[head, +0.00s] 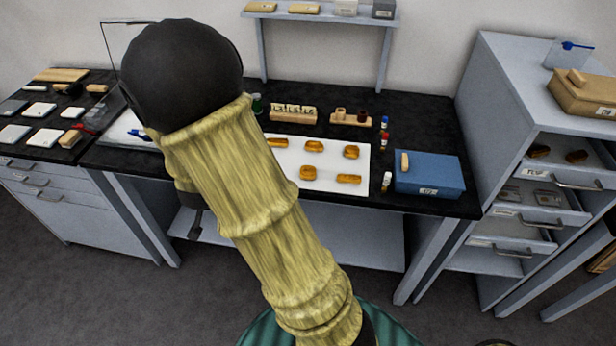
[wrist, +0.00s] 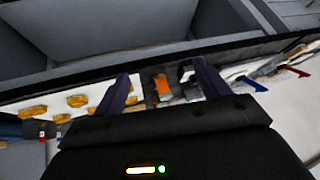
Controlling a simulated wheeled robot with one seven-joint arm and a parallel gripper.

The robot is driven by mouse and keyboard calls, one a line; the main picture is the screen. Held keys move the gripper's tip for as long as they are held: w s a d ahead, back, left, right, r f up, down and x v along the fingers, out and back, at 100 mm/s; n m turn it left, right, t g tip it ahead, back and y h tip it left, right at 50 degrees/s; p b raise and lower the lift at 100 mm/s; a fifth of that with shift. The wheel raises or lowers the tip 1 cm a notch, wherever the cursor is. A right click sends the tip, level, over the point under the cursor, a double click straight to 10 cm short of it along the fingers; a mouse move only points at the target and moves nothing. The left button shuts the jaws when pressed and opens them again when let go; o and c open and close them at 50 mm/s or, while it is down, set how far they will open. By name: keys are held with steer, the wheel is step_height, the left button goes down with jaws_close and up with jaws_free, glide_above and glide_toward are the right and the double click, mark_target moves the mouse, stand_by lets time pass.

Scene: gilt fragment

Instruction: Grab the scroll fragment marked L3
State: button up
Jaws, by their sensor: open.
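Several small golden-brown scroll fragments lie apart on a white mat (head: 330,192) on the black bench, among them one at the back middle (head: 314,146), one at the back right (head: 351,151), one at the front left (head: 307,173) and one at the front right (head: 349,179). No mark on them is readable, so I cannot tell which is L3. Fragments also show in the wrist view (wrist: 77,101), left of my gripper (wrist: 163,88). My gripper is open, its dark fingers apart. An orange and grey item (wrist: 162,86) appears between them, at unclear depth.
A wooden rack with letter-marked tags (head: 293,112) stands behind the mat. A blue box (head: 430,174) and small bottles (head: 385,138) stand to its right. My arm hides part of the bench on the left. A drawer cabinet (head: 520,110) stands at right.

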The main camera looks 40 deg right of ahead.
mark_target(301, 177)
steer(key=w+d+f+m+h+b, duration=0.2)
steer(key=d+f+m+h, duration=0.2)
steer(key=d+f+h, duration=0.2)
steer(key=s+d+f+m+g+h+b, duration=0.1)
steer(key=s+d+m+g+h+b, duration=0.1)
steer(key=s+d+m+g+h, duration=0.2)
steer(key=s+m+h, duration=0.1)
steer(key=h, duration=0.2)
steer(key=shift+s+d+f+g+h, duration=0.2)
steer(key=shift+g+h, duration=0.1)
steer(key=shift+h, duration=0.1)
steer(key=d, duration=0.4)
steer(key=w+d+f+p, duration=0.1)
steer(key=d, duration=0.7)
steer(key=shift+w+f, duration=0.25)
steer(key=shift+f, duration=0.05)
